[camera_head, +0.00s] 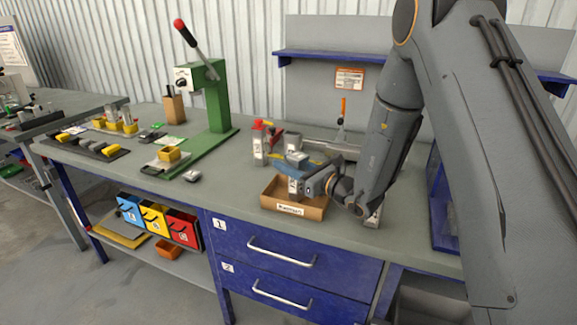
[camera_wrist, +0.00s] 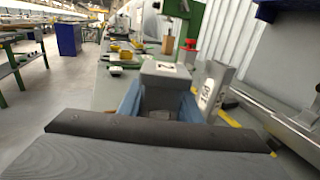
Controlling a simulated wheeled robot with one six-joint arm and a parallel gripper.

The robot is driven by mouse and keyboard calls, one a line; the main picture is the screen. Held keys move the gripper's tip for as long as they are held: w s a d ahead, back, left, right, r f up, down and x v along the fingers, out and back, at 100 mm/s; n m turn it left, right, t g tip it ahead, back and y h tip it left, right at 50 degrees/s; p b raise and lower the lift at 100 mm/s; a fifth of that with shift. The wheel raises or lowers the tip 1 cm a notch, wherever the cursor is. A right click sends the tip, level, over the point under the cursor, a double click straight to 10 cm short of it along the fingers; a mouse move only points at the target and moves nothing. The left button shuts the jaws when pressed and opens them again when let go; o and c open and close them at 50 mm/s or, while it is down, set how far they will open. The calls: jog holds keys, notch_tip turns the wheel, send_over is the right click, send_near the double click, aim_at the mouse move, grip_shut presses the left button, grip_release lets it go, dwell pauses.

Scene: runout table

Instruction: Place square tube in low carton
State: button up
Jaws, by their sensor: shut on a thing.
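The square tube is a grey upright piece with a white label; its lower part (camera_head: 295,186) shows in the head view over the low carton. In the wrist view its grey top (camera_wrist: 166,71) stands between the blue fingers. My gripper (camera_head: 304,168) is shut on it, reaching in from the right. The low carton (camera_head: 287,208) is a shallow open brown box with a white label on its front, on the bench top. The tube's lower end is within the carton's outline; whether it touches the floor I cannot tell.
A green lever press (camera_head: 215,95) stands further left. The bench top (camera_head: 228,190) left of the carton is clear.

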jog(key=shift+f, duration=0.5)
jog(key=shift+f, duration=0.15)
jog(key=o, duration=1.2)
jog(key=shift+c, duration=0.2)
jog(key=b+v, duration=0.2)
jog(key=v, duration=0.5)
jog(key=shift+s+d, duration=0.2)
